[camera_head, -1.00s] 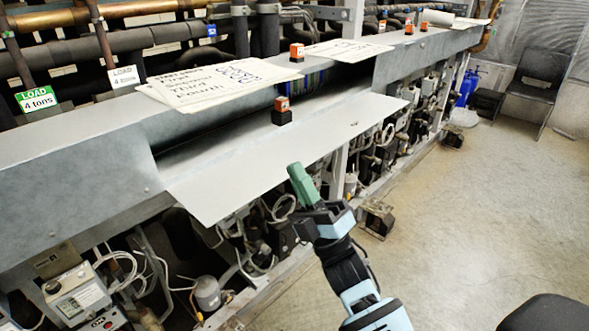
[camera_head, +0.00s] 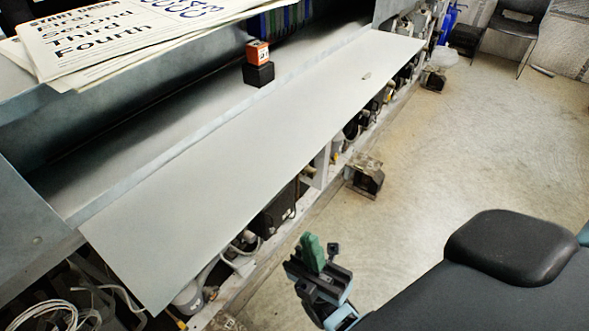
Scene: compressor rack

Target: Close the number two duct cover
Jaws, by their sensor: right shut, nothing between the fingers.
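The duct cover (camera_head: 250,150) is a long, flat grey metal flap. It is folded outward and slopes down from the front of the duct, so the duct (camera_head: 140,130) behind it stands open. I cannot read a number on the cover. My right gripper (camera_head: 313,248), with green fingers, is shut and empty. It shows below the cover's outer edge, over the floor side, apart from the cover. My left gripper is not in view.
Printed sheets (camera_head: 130,35) lie on the duct top at upper left. Pipes and cables (camera_head: 60,315) show below. The concrete floor (camera_head: 440,160) at right is mostly clear.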

